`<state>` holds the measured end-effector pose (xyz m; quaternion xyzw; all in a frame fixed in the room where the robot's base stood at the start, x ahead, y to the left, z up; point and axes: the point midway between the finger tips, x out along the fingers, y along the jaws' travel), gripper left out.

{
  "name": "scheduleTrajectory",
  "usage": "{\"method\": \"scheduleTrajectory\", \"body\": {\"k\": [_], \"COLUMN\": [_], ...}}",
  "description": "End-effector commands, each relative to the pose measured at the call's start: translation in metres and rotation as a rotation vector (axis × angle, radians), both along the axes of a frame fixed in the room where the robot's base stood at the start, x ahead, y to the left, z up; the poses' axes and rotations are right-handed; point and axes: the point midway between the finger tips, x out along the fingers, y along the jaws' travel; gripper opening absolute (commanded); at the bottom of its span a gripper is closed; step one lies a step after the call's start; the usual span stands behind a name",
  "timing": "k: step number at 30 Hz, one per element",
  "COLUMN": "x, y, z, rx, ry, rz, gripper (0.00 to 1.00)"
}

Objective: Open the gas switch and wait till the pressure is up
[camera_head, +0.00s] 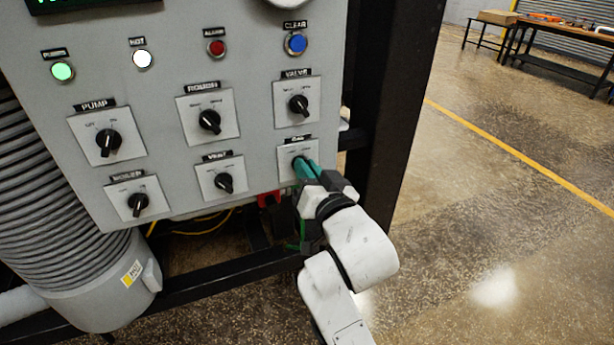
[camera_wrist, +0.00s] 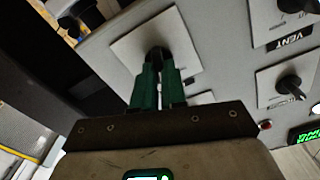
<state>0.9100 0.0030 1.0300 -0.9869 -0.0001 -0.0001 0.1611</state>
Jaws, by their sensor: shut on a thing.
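The gas switch (camera_head: 285,155) is a black knob on a pale square plate, at the lower right of the grey control panel (camera_head: 165,85). My gripper (camera_head: 303,168) reaches it from below right, its green fingers covering most of the knob. In the wrist view my gripper (camera_wrist: 160,72) is shut on the knob (camera_wrist: 158,54), in front of the switch plate (camera_wrist: 183,42). The knob's exact angle is hidden by the fingers. A dark display with green characters (camera_head: 75,4) is cut off at the top edge; its reading cannot be told.
The vent switch (camera_head: 224,183) is left of the gas switch, and the valve switch (camera_head: 298,104) is above it. Rough, pump and boiler switches are further left. The green pump lamp (camera_head: 62,71) and white lamp (camera_head: 143,58) look lit. A black frame post (camera_head: 395,110) stands close right.

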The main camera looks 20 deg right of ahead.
Motion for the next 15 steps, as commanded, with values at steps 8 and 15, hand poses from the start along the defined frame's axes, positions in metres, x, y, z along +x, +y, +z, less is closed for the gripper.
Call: {"method": "scheduleTrajectory", "body": {"k": [8, 15], "x": [0.0000, -0.0001], "y": [-0.0007, -0.0012], "z": [-0.0015, -0.0009], "rx": [0.149, 0.206], "ry": [0.000, 0.001], "rz": [0.000, -0.001], "gripper": [0.00, 0.00]}}
